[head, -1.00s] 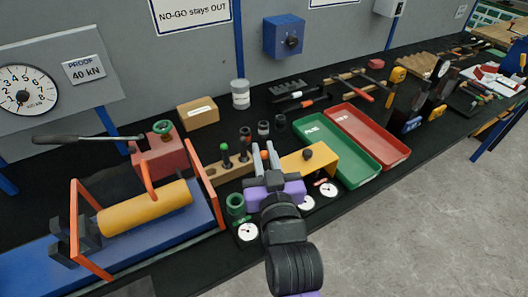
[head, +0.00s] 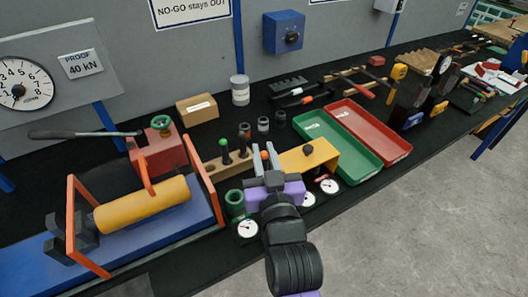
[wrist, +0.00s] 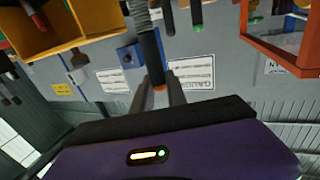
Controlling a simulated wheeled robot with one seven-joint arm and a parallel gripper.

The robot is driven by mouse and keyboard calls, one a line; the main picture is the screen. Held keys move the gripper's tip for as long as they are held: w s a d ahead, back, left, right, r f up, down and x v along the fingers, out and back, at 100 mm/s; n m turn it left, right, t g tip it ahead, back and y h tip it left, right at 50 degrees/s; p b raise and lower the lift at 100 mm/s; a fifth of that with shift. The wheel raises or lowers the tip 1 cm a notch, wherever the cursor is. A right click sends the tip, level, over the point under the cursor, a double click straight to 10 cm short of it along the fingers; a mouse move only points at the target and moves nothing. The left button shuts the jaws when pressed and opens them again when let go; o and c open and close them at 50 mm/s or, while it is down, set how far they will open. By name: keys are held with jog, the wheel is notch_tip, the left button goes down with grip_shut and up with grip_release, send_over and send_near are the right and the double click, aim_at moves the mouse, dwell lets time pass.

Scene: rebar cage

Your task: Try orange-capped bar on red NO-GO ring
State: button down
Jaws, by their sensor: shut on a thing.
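My gripper (head: 263,162), with a purple body and two grey fingers, is shut on the orange-capped bar at its capped end. The orange cap (head: 264,155) shows between the fingers. In the wrist view the orange-capped bar (wrist: 150,48) is dark and ribbed and runs away from my gripper (wrist: 161,90). A green ring-shaped piece (head: 235,202) stands just left of my gripper. I cannot make out the red NO-GO ring; my gripper and arm hide part of the bench there. A green-capped bar (head: 226,150) stands in the wooden rack (head: 212,166) to the left.
Green (head: 335,160) and red (head: 380,140) trays lie beyond. An orange-framed press (head: 205,180) with a yellow cylinder (head: 145,204) stands left. Black bench shows in front.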

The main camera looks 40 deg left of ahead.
jog(key=shift+f+b, duration=0.85)
jog(key=shift+f, duration=0.3)
jog(key=c, duration=1.3)
grip_release()
jog(key=shift+o, duration=0.2)
jog(key=shift+f, duration=0.1)
jog(key=shift+s+d, duration=0.2)
jog(key=shift+d, duration=0.05)
jog(key=b+v, duration=0.1)
jog(key=v, duration=0.6)
